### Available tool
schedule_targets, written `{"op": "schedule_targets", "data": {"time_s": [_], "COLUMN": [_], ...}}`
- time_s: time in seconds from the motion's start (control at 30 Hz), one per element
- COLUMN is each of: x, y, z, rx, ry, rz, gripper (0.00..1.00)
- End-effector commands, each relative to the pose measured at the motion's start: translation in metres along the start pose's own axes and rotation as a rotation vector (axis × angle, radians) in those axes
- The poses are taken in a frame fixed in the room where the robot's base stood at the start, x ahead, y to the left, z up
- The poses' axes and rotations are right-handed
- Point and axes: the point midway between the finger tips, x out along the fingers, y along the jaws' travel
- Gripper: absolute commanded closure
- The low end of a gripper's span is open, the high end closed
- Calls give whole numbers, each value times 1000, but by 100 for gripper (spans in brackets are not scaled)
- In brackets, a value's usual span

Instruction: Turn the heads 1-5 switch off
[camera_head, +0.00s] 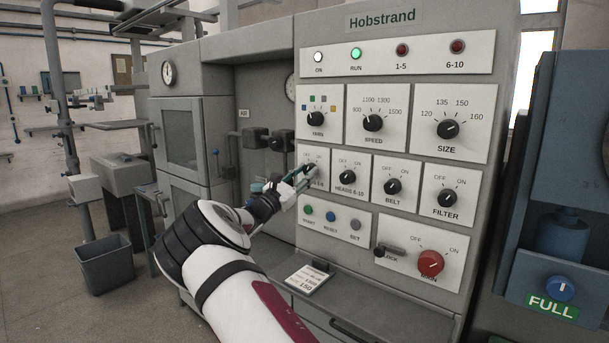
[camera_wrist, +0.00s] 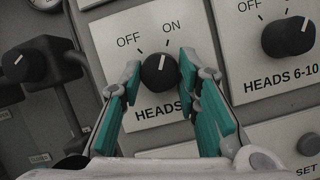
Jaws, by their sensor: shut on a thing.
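The heads 1-5 switch (camera_wrist: 160,75) is a round black knob on a white plate, between OFF at upper left and ON at upper right. Its white pointer line leans toward ON. My gripper (camera_wrist: 160,70) has its teal-padded fingers on either side of the knob and is shut on it. The last part of the plate's label is hidden behind a finger. In the head view, my gripper (camera_head: 298,180) reaches the same plate from the lower left and covers part of it; the switch (camera_head: 310,169) is partly visible there.
The heads 6-10 switch (camera_head: 347,177) is close on the right. The yarn knob (camera_head: 316,119) is above, and the start button (camera_head: 308,210) with other buttons below. The run lamp (camera_head: 356,54) glows green; the 1-5 lamp (camera_head: 402,50) is dull red.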

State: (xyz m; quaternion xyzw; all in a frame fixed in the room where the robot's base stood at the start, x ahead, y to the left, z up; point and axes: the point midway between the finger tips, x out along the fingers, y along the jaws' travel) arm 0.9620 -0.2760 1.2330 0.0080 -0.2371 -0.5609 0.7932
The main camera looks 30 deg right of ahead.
Motion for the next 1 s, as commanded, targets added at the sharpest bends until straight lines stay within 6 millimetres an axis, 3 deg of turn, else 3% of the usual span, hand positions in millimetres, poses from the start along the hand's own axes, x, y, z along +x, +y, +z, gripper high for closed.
{"op": "schedule_targets", "data": {"time_s": [0.37, 1.0], "x": [0, 1], "y": [-2, -5], "z": [3, 5], "rx": [-197, -736], "ry": [9, 36], "rz": [79, 294], "gripper": [98, 98]}}
